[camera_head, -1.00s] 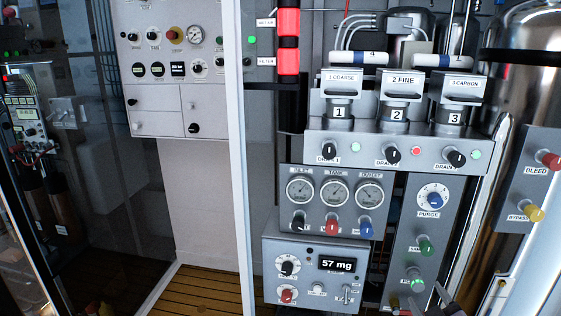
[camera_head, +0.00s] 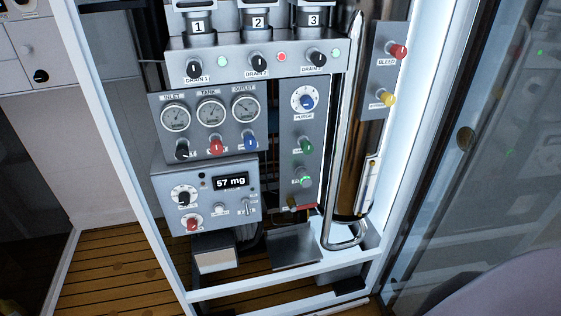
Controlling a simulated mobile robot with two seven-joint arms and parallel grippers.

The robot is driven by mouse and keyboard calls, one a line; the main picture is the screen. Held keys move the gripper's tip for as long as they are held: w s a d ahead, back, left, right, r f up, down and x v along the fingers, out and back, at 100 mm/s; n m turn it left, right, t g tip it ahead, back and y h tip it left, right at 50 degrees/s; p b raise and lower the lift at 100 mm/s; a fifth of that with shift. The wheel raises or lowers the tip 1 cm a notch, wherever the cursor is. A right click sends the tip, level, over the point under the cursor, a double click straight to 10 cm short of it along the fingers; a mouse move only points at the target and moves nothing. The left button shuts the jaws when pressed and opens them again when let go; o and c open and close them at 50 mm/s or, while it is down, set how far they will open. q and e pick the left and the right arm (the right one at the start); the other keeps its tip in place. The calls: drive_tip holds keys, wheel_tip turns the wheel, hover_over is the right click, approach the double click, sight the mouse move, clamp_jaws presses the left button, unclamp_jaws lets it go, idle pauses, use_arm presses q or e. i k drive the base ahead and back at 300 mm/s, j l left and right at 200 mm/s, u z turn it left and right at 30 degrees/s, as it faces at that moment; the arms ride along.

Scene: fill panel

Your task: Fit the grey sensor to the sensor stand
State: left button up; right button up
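I cannot make out a grey sensor or a sensor stand for certain in the head view. A grey tray-like plate (camera_head: 293,247) sits low in the frame under the purge panel. A small box with a pale front (camera_head: 215,260) stands left of it, below the control box (camera_head: 205,197) that reads 57 mg. Neither of my grippers shows in this view.
The gauge panel (camera_head: 210,125) and the purge panel (camera_head: 302,130) carry protruding knobs. A metal cylinder (camera_head: 350,110) and a bleed panel (camera_head: 385,75) stand at right. A white frame post (camera_head: 130,165) borders the left. Wooden floor (camera_head: 110,265) is clear there.

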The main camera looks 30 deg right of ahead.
sight(304, 178)
drive_tip(key=i+z, duration=0.1)
drive_tip(key=z, duration=0.45)
drive_tip(key=i+z, duration=0.1)
drive_tip(key=z, duration=0.45)
drive_tip(key=i+z, duration=0.1)
drive_tip(key=z, duration=0.45)
drive_tip(key=i+z, duration=0.1)
drive_tip(key=z, duration=0.4)
drive_tip(key=j+z, duration=0.15)
drive_tip(key=z, duration=0.4)
drive_tip(key=i+j+z, duration=0.1)
drive_tip(key=z, duration=0.45)
drive_tip(key=j+z, duration=0.25)
drive_tip(key=z, duration=0.3)
drive_tip(key=j+z, duration=0.15)
drive_tip(key=z, duration=0.4)
drive_tip(key=i+j+z, duration=0.15)
drive_tip(key=z, duration=0.15)
drive_tip(key=i+j+z, duration=0.15)
drive_tip(key=j+z, duration=0.15)
